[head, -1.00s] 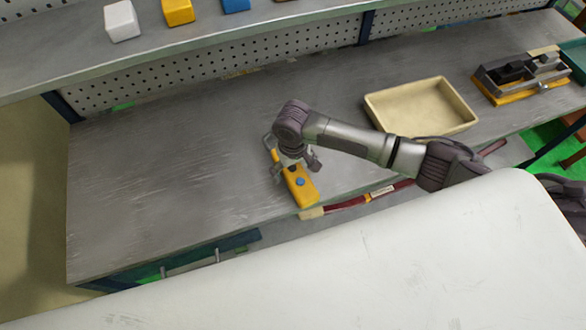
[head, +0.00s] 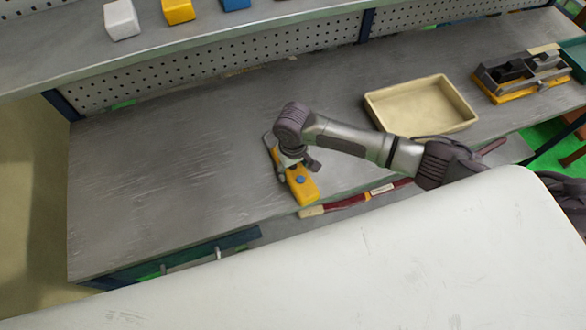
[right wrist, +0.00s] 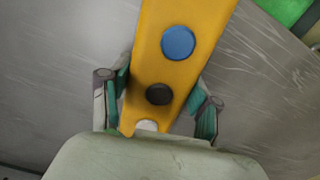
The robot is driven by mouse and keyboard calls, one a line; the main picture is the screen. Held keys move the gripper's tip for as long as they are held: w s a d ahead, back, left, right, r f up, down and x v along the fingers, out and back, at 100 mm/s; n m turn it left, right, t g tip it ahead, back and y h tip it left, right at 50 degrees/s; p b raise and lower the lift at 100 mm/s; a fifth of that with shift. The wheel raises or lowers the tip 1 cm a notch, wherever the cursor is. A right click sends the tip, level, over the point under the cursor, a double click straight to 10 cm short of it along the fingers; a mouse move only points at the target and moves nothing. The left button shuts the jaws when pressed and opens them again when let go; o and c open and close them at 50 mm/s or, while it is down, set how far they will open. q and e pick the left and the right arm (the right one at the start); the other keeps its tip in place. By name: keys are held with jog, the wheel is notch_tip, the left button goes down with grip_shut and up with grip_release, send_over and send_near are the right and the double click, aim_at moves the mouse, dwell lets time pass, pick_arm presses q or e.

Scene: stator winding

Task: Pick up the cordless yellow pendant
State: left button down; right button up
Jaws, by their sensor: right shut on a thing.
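The yellow pendant (head: 302,187) is at the front edge of the grey workbench, with a blue button showing in the head view. In the right wrist view the pendant (right wrist: 186,60) shows a blue button and a dark button, and no cord is seen on it. My right gripper (head: 293,167) is over the pendant's far part, and its arm hides some of it. In the right wrist view the fingers of my right gripper (right wrist: 161,100) are on both sides of the pendant, shut on it near the dark button. My left gripper is not in view.
A cream tray (head: 422,108) stands to the right on the workbench (head: 170,180). A fixture with a yellow base (head: 520,76) is further right. A red-handled tool (head: 350,200) lies along the front edge beside the pendant. Small coloured blocks stand on the shelf above. The bench's left side is clear.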

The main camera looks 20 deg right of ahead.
aim_at(295, 168)
jog(key=shift+r, duration=0.15)
jog(key=shift+w+r, duration=0.1)
jog(key=shift+r, duration=0.15)
jog(key=r, duration=0.1)
jog(key=r+b, duration=0.1)
jog(key=r, duration=0.1)
jog(key=shift+s+d+r, duration=0.25)
jog(key=shift+s+r, duration=0.05)
jog(key=shift+s, duration=0.05)
jog(key=s+d+r+b, duration=0.2)
jog(key=s+d+r, duration=0.4)
jog(key=s, duration=0.2)
jog(key=shift+s+d+r, duration=0.35)
